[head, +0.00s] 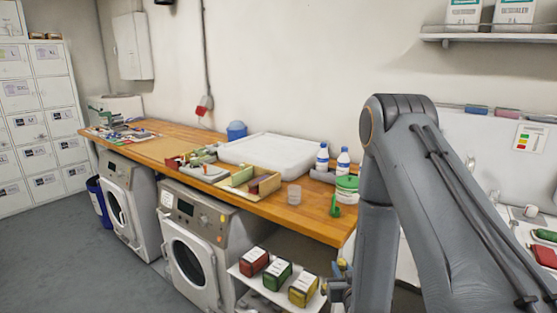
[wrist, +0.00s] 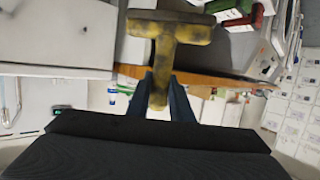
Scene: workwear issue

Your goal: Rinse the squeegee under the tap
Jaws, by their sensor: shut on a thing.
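The squeegee (wrist: 170,35) is yellow with dark, dirty patches. It shows at the top middle of the wrist view, with its wide head across and its handle pointing down toward me. My gripper (wrist: 163,92) is shut on the handle, with one dark finger on each side. In the head view my arm fills the right side, and I cannot make out the squeegee there. I cannot pick out the tap for certain in either view.
A wooden worktop (head: 300,213) runs along the wall, carrying a white tray (head: 268,149), bottles (head: 322,158) and a clear cup (head: 294,194). Washing machines (head: 192,262) stand below it. A low shelf holds red, green and yellow boxes (head: 277,275).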

